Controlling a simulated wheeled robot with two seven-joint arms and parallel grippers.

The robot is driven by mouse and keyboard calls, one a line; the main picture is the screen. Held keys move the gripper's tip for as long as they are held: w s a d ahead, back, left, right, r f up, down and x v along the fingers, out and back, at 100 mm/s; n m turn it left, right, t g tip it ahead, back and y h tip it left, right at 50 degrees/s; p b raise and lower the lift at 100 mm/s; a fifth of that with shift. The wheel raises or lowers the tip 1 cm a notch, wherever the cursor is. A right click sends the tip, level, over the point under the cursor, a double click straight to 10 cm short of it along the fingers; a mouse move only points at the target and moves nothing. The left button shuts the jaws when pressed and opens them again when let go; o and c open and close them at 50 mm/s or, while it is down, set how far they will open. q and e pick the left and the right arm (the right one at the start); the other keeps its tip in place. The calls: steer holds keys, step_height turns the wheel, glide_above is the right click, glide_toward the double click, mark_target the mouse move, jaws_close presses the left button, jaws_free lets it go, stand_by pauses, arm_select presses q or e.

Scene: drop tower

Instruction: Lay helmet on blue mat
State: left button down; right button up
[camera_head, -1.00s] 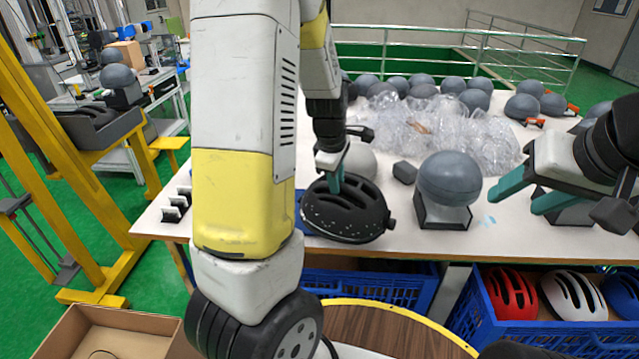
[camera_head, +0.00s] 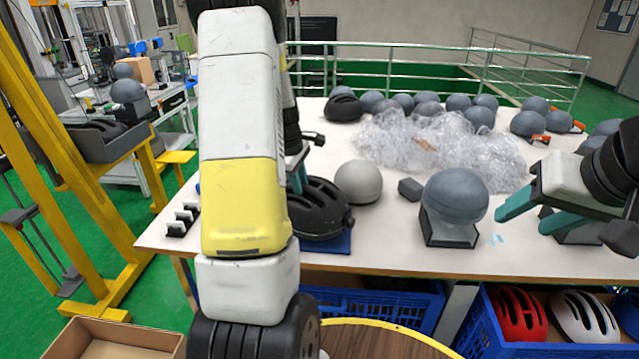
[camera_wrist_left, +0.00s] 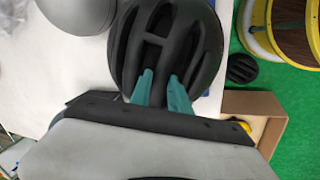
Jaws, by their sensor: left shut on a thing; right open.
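A black helmet (camera_head: 322,212) is at the front edge of the white table, at or just above the blue mat (camera_head: 340,243). Only the mat's front right part shows; whether the helmet touches it is hard to tell. My left gripper (camera_head: 297,178) is shut on the helmet's vented shell, and my left arm hides the helmet's left side. In the left wrist view the teal fingers (camera_wrist_left: 160,90) grip a rib of the helmet (camera_wrist_left: 165,45). My right gripper (camera_head: 508,207) is open and empty at the right, beside the grey headform on its stand.
A pale grey ball (camera_head: 358,182) stands right behind the helmet. A grey headform (camera_head: 454,196) on a dark stand is further right. Clear plastic wrap (camera_head: 430,140) and several grey domes fill the back. Blue crates (camera_head: 375,305) sit below the table; a cardboard box (camera_head: 120,340) is at lower left.

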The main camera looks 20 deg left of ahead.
arm_select(q)
steer(key=shift+s+a+x, duration=0.1)
steer(key=shift+s+x, duration=0.05)
steer(key=shift+x, duration=0.7)
steer(key=shift+s+a+x, duration=0.1)
steer(key=shift+s+x, duration=0.1)
steer(key=shift+x, duration=0.65)
steer(key=shift+f, duration=0.15)
steer(key=shift+f, duration=0.1)
steer(key=c, duration=1.2)
jaws_free()
steer(key=shift+c, duration=0.2)
steer(key=v, duration=1.2)
steer(key=s+d+r+m+t+h, duration=0.1)
steer(key=s+d+r+m+t, duration=0.1)
steer(key=s+d+r+m, duration=0.75)
steer(key=s+d+r+m+t, duration=0.1)
steer(key=s+d+r+m, duration=0.2)
steer(key=s+d+m, duration=0.5)
steer(key=s+d, duration=0.2)
steer(key=s, duration=0.3)
steer(key=shift+s+h, duration=0.2)
steer(key=shift+h, duration=0.2)
